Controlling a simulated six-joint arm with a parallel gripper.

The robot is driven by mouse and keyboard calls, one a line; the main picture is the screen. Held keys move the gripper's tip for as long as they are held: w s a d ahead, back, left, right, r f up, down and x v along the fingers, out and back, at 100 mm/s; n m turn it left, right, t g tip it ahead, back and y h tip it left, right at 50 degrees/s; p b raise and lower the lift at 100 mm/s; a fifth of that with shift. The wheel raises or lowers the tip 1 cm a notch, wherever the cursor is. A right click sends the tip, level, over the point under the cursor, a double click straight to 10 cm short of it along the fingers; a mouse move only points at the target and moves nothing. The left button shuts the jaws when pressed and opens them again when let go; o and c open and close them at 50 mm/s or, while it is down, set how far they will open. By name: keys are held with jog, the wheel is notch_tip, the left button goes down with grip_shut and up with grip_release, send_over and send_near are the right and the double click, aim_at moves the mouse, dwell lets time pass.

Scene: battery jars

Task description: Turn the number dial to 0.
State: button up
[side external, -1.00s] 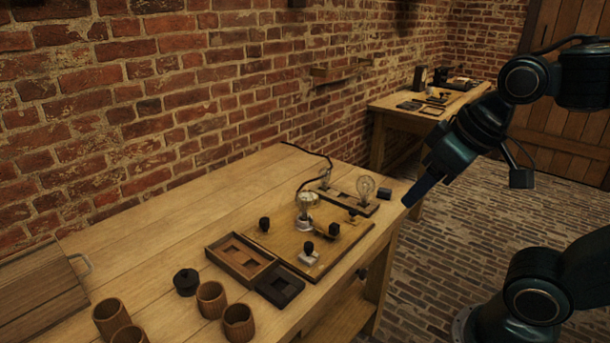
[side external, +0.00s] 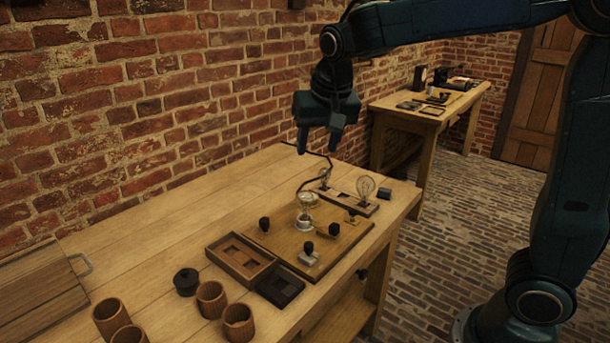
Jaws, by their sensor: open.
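My gripper (side external: 318,143) hangs open and empty above the back part of the workbench, fingers pointing down. It is above and behind the wooden board (side external: 280,240), apart from everything on it. The board carries a round glass-and-metal piece (side external: 305,211) near its middle, which may be the dial, but it is too small to tell. No numbers are readable. Several black knobs stand on the board, among them one at the left (side external: 264,224), one at the front (side external: 308,248) and one at the right (side external: 334,229).
A strip with two bulbs (side external: 366,188) stands behind the board, with a black cable (side external: 318,165) arching up near my gripper. A compartment tray (side external: 232,268), a dark tray (side external: 279,291), a black lidded pot (side external: 186,281) and several brown cups (side external: 211,299) stand at the front left. The back left bench is clear.

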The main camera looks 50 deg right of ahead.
jog(key=w+a+f+m+g+h, duration=0.1)
jog(key=w+f+m, duration=0.2)
jog(key=w+f, duration=0.6)
jog(key=m+h, duration=0.1)
jog(key=m, duration=0.2)
send_near(264, 220)
jog(key=w+v, duration=0.1)
jog(key=v, duration=0.4)
jog(key=shift+g, duration=0.4)
jog(key=shift+x, duration=6.8)
jog(key=c, duration=1)
